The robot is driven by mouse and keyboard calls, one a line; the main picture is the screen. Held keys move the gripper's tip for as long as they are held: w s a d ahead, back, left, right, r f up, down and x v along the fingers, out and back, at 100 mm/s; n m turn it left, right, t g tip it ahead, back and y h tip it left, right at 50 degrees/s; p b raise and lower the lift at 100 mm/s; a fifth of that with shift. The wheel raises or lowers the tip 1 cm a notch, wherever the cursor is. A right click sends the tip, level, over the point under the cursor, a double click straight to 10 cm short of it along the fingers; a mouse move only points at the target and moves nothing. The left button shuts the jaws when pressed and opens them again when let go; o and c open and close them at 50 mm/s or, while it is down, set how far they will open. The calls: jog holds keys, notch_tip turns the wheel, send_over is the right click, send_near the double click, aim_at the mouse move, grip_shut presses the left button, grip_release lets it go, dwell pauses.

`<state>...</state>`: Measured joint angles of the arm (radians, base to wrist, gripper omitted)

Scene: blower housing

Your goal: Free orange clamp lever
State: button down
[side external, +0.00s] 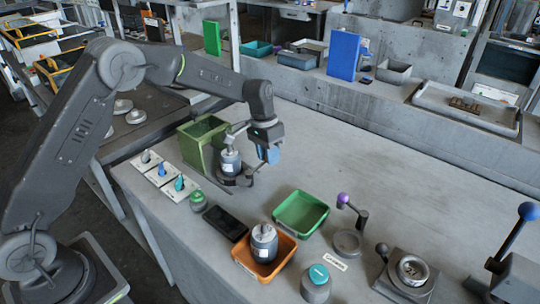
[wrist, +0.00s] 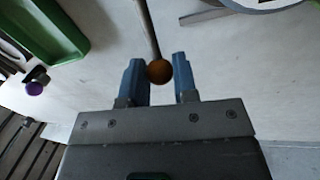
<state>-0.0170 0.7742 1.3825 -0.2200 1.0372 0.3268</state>
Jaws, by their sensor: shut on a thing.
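The orange clamp lever shows in the wrist view as a round orange knob (wrist: 159,71) on a thin grey rod that runs up the picture. My gripper (wrist: 160,78) has its two blue fingers on either side of the knob and is shut on it. In the side view my gripper (side external: 268,154) points down beside a grey and white cylindrical housing (side external: 231,163), which stands on a dark base. The knob is hidden there behind the fingers, and the lever's pivot is not clear.
A green bin (side external: 203,143) stands behind the housing. A green tray (side external: 301,213), an orange tray (side external: 244,256) with another cylinder, and a purple-knobbed lever (side external: 343,198) stand towards the front. The bench to the right of my gripper is clear.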

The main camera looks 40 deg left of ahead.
jog(key=shift+w+a+r, duration=0.1)
dwell(0.3)
jog(key=c, duration=0.9)
grip_release()
notch_tip(320, 180, up, 14)
jog(key=a, duration=0.2)
jog(key=shift+w+a+f, duration=0.15)
jog(key=shift+a+f, duration=0.1)
jog(key=shift+a, duration=0.05)
